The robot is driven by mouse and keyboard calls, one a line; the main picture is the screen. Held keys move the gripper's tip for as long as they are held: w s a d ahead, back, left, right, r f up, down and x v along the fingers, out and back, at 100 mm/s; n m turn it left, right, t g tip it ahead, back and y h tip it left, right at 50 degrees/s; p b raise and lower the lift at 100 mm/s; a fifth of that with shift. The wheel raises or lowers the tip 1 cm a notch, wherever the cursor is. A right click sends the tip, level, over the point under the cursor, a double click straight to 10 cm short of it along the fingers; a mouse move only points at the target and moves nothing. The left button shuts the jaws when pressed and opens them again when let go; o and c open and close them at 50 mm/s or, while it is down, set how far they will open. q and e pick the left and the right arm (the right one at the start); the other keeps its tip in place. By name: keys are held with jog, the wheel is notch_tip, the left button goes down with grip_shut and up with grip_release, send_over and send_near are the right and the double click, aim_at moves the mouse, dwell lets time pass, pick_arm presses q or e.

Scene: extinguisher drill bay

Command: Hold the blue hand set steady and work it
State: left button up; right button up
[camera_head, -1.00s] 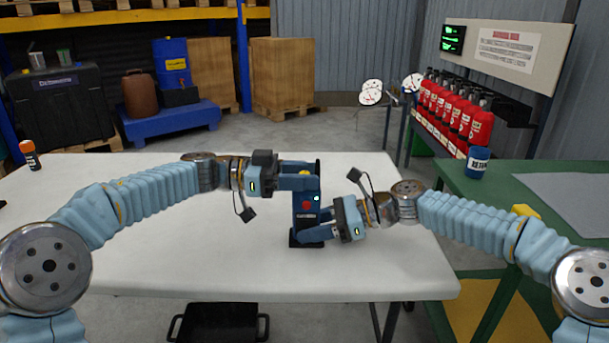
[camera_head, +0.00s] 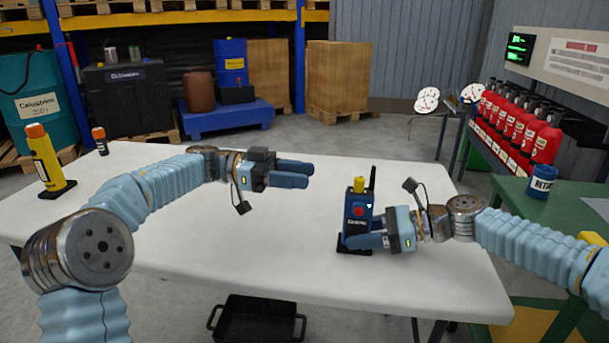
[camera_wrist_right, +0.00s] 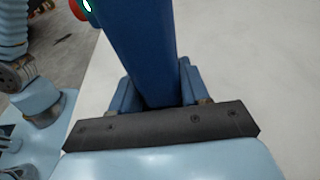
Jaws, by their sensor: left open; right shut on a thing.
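The blue hand set (camera_head: 357,212) stands upright on a black base on the white table. It has a yellow knob on top, a black antenna, a red button and a small green light. My right gripper (camera_head: 366,241) is shut on its lower part from the right. In the right wrist view the blue body of the hand set (camera_wrist_right: 140,45) rises between the fingers of the right gripper (camera_wrist_right: 155,92). My left gripper (camera_head: 292,174) is open and empty, above the table to the left of the hand set and apart from it.
A yellow and orange bottle (camera_head: 45,160) on a black base and a small orange-capped bottle (camera_head: 100,141) stand at the table's left. A green bench (camera_head: 515,195) with a blue can (camera_head: 541,184) is at the right. The white table (camera_head: 230,235) is clear in the middle.

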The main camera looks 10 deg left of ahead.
jog(key=o, duration=0.9)
jog(key=shift+d, duration=0.1)
